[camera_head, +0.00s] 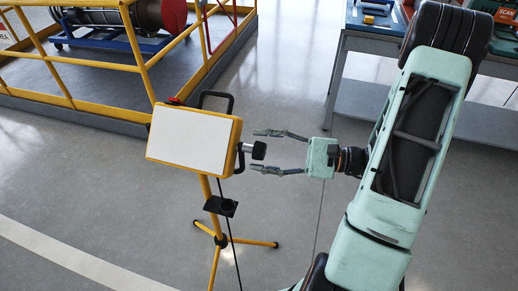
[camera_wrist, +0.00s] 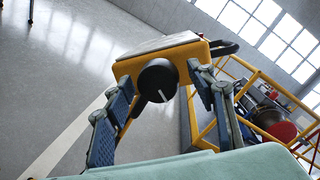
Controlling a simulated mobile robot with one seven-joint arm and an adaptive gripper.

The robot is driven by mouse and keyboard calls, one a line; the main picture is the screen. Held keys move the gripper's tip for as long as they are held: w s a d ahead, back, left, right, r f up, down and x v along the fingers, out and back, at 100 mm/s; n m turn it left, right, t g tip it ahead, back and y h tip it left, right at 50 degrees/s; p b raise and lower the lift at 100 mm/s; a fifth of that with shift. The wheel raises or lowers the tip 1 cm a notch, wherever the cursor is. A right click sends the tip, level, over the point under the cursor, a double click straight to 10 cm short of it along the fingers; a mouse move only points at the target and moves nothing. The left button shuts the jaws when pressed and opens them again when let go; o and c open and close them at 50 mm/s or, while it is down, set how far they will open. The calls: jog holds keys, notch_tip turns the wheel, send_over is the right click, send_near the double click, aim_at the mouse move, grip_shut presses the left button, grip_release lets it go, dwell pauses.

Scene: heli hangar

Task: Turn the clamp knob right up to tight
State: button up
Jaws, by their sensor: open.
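The clamp knob (camera_head: 259,150) is a black round knob on the right side of a yellow-framed work lamp (camera_head: 190,138) with a white panel, on a yellow tripod stand. In the wrist view the knob (camera_wrist: 157,80) faces me, with a pale line mark on its face pointing down and slightly right. My gripper (camera_head: 267,151) is open, its two fingers pointing left toward the knob, one above and one below it in the head view. In the wrist view its fingers (camera_wrist: 160,98) stand left and right of the knob, with no visible contact.
A yellow railing (camera_head: 140,62) with a platform stands at the upper left, around an engine on a blue stand (camera_head: 120,42). A workbench (camera_head: 374,42) with coloured items stands at the upper right. A black cable hangs by the tripod (camera_head: 219,243). The grey floor between is open.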

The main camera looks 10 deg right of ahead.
jog(key=shift+w+a, duration=0.2)
jog(key=shift+a, duration=0.25)
jog(key=c, duration=1.2)
jog(key=shift+o, duration=0.2)
